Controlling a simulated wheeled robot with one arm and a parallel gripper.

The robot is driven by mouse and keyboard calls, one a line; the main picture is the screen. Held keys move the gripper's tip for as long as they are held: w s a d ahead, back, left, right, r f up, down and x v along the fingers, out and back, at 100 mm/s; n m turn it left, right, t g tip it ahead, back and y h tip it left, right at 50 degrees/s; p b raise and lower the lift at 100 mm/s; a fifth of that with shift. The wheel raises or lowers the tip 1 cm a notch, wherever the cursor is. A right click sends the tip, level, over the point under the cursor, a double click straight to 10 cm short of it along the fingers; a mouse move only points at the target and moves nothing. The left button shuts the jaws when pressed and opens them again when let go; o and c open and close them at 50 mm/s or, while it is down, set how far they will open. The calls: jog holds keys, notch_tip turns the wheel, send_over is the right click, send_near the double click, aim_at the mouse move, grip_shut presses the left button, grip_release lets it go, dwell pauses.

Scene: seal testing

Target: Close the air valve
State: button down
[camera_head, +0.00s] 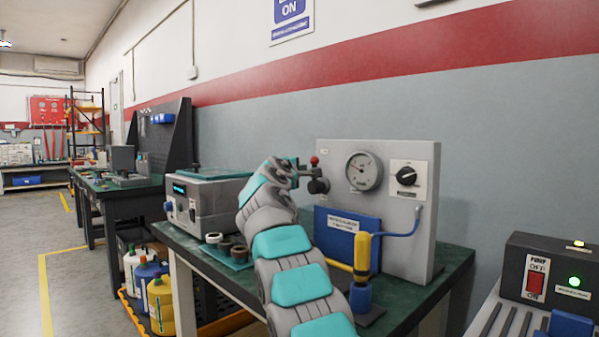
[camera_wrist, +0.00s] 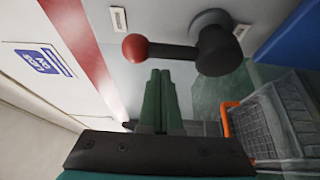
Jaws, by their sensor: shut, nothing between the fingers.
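The air valve is a black lever with a red ball end on the left side of a grey test panel (camera_head: 412,240). In the head view the red ball (camera_head: 314,161) stands above the black valve body (camera_head: 318,186). In the wrist view the red ball (camera_wrist: 135,47) is at the left end of the lever, and the round black hub (camera_wrist: 217,48) is at the right. My gripper (camera_wrist: 160,72) has its green fingers together and empty, with their tips just below the lever in that picture. In the head view my gripper (camera_head: 300,164) is beside the lever, partly hidden by my wrist; contact is unclear.
The panel carries a pressure gauge (camera_head: 363,171) and a black rotary knob (camera_head: 407,176). A grey instrument (camera_head: 204,200) and small rings are left of my arm on the green bench.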

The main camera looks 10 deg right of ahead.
jog(key=s, duration=0.1)
jog(key=s+d+b, duration=0.1)
jog(key=shift+s+d, duration=0.1)
jog(key=shift+s, duration=0.25)
jog(key=shift+d+f+b, duration=0.1)
jog(key=shift+f+b, duration=0.1)
jog(key=shift+b, duration=0.4)
